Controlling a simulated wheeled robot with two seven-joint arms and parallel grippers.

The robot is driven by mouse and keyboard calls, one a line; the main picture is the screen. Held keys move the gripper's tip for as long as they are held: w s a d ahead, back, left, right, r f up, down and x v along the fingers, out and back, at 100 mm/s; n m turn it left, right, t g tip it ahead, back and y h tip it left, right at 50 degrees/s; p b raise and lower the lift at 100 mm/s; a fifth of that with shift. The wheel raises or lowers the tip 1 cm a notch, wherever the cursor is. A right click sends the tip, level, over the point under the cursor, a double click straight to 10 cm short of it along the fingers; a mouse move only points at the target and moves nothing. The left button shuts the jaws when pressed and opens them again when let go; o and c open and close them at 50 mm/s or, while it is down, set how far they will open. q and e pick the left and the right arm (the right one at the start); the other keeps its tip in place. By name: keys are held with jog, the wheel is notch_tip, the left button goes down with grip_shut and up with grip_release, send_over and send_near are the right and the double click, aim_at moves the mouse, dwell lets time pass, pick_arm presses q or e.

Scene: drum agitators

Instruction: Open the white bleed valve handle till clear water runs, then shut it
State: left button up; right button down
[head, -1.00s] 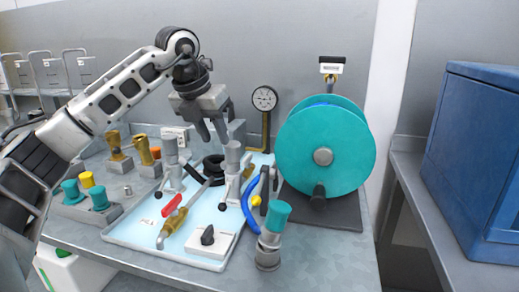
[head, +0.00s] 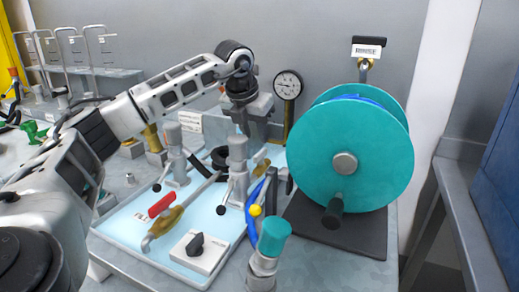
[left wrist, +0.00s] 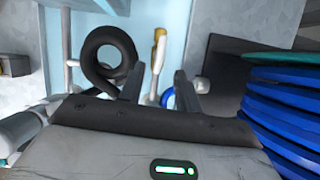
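My left gripper (head: 252,125) hangs over the back of the light-blue tray (head: 122,232), partly hidden behind a grey post. In the left wrist view its two fingers (left wrist: 160,88) are apart. A slim white handle (left wrist: 155,72) with a brass upper end (left wrist: 160,36) shows between them, beyond the fingertips; I see no contact. In the head view a brass fitting (head: 262,166) shows beside the post, but I cannot make out the white handle there. No running water is visible. My right gripper is not in view.
A large teal reel (head: 345,120) stands right of the tray. A pressure gauge (head: 288,86) is behind. A red-handled brass valve (head: 163,218), grey posts (head: 238,165), a black coil (left wrist: 108,50) and a white box with a black knob (head: 198,250) crowd the tray.

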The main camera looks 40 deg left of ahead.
aim_at(260, 152)
pick_arm(q)
jog(key=x, duration=0.6)
jog(key=shift+w+f, duration=0.1)
jog(key=shift+w, duration=0.05)
jog(key=shift+c, duration=0.3)
grip_shut()
